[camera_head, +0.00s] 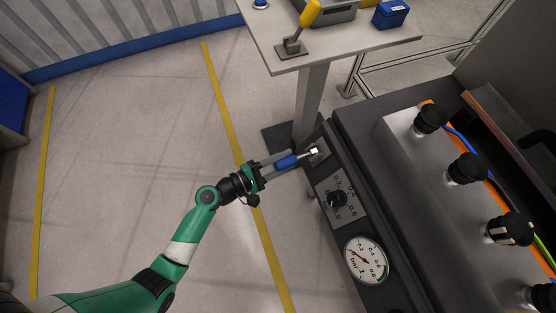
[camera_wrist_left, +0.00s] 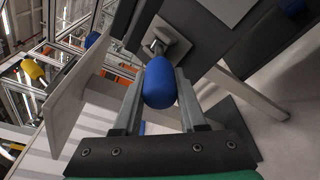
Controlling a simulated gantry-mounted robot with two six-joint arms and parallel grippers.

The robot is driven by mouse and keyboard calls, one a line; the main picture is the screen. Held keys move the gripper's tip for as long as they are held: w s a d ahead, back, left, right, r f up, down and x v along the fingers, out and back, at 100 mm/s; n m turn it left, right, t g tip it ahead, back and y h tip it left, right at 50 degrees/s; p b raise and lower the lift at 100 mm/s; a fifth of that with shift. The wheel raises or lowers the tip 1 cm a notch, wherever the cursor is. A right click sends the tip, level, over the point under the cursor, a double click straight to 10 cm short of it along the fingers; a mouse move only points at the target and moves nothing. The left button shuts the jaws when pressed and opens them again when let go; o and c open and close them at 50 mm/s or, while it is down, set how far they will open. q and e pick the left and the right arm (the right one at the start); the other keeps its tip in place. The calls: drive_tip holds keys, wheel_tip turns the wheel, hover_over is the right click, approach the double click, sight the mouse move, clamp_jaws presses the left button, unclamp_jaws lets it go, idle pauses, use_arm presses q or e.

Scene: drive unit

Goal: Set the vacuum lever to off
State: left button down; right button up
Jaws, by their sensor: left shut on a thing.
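The blue-handled lever (camera_head: 285,162) sits on the left end of the dark drive unit's panel, its metal stem (camera_head: 308,154) running to a bracket. The handle points left, out over the floor. My left gripper (camera_head: 278,164) is shut on the blue handle, one finger on each side. In the left wrist view the rounded blue handle (camera_wrist_left: 160,84) lies between both fingers of my left gripper (camera_wrist_left: 160,100), with the metal bracket (camera_wrist_left: 166,42) beyond it. No label naming the lever can be read. My right gripper is not in view.
Beside the lever are a black knob (camera_head: 338,199) with a scale and a round gauge (camera_head: 366,260). Several black knobs (camera_head: 467,168) stand on the unit's right part. A light table (camera_head: 345,48) behind bears a yellow-handled lever (camera_head: 303,22) and a blue box (camera_head: 391,14). The left floor is clear.

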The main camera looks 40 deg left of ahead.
use_arm(q)
drive_tip(key=shift+f, duration=0.15)
drive_tip(key=shift+c, duration=2.4)
unclamp_jaws()
